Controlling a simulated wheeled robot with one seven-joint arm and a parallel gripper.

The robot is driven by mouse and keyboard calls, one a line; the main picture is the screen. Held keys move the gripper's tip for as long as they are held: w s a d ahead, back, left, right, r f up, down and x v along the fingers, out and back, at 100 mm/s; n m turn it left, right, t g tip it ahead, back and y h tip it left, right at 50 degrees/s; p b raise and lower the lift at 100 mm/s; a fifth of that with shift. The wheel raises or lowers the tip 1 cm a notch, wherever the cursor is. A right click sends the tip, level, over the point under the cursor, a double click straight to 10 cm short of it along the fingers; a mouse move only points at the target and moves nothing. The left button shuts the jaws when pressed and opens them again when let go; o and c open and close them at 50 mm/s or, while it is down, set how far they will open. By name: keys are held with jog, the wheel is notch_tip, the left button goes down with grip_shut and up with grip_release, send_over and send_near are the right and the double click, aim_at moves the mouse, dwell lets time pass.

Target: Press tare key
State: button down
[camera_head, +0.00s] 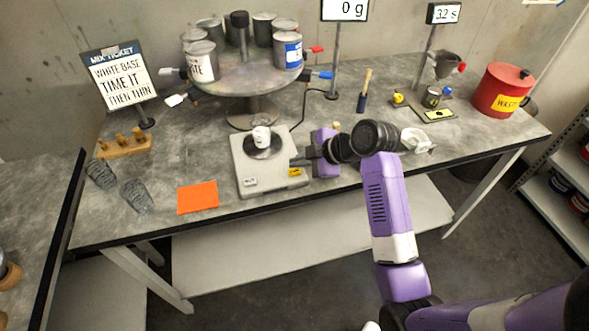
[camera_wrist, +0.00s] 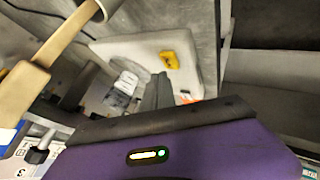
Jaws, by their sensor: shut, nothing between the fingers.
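The pale scale (camera_head: 246,168) stands on the bench with a small white cup (camera_head: 261,136) on its round pan. Its front edge has a yellow key (camera_head: 295,172) at right and a white key (camera_head: 250,182) at left; their labels are too small to read. The yellow key also shows in the wrist view (camera_wrist: 169,60). The raised display (camera_head: 345,9) reads 0 g. My gripper (camera_head: 296,162) is shut and empty, low at the scale's right side, close to the yellow key. In the wrist view its dark fingers (camera_wrist: 157,92) appear apart from that key.
An orange sheet (camera_head: 198,197) lies left of the scale. A turntable (camera_head: 252,77) with several cans and coloured handles stands behind it. A brush (camera_head: 364,91), a timer reading 32 s (camera_head: 444,13) and a red waste can (camera_head: 503,91) are at right.

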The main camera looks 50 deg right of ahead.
aim_at(298, 173)
jog(key=shift+r, duration=0.1)
notch_tip(298, 173, up, 5)
jog(key=p, duration=0.4)
dwell(1.0)
